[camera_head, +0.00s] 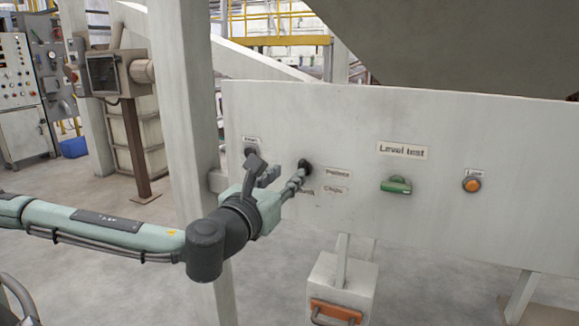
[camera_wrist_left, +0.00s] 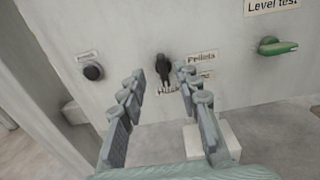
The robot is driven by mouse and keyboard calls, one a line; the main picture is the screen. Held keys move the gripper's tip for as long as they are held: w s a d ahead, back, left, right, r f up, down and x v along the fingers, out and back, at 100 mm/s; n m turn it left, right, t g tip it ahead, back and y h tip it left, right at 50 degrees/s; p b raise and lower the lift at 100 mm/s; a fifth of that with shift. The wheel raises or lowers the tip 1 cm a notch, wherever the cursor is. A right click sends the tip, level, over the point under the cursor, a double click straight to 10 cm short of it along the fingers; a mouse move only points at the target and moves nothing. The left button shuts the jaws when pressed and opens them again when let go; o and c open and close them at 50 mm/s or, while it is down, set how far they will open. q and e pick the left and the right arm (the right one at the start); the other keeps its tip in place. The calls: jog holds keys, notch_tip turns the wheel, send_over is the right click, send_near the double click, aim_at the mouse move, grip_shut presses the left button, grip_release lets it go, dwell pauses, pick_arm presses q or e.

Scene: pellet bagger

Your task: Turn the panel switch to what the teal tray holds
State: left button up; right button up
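The panel (camera_head: 440,230) is a pale upright board. A black switch knob (camera_wrist_left: 163,68) sits on it, with a label reading "Pellets" (camera_wrist_left: 202,57) to its right. A second label reads "Chips" (camera_head: 335,190) in the head view, and a third below the knob is partly covered. The knob's setting is hard to tell. My left gripper (camera_wrist_left: 160,72) is open, its two fingers on either side of the knob in the wrist view. I cannot tell whether they touch it. It also shows in the head view (camera_head: 283,173). The teal tray and my right gripper are not in view.
Another black knob (camera_wrist_left: 93,71) is left of the switch. A green handle (camera_head: 396,185) under a "Level test" label (camera_head: 402,150) and an orange button (camera_head: 472,184) are to the right. A grey box with an orange handle (camera_head: 336,311) stands below the panel.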

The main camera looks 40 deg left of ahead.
aim_at(300, 163)
pick_arm(q)
jog(key=x, duration=0.3)
jog(key=shift+w+b, duration=0.2)
jog(key=shift+b, duration=0.2)
jog(key=x, duration=0.3)
jog(key=shift+w+a+p, duration=0.15)
jog(key=shift+w+p, duration=0.05)
jog(key=shift+p, duration=0.1)
jog(key=shift+w+a+f, duration=0.1)
jog(key=shift+w, duration=0.3)
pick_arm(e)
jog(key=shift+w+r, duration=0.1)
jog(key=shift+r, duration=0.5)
pick_arm(q)
jog(key=shift+c, duration=0.3)
grip_shut()
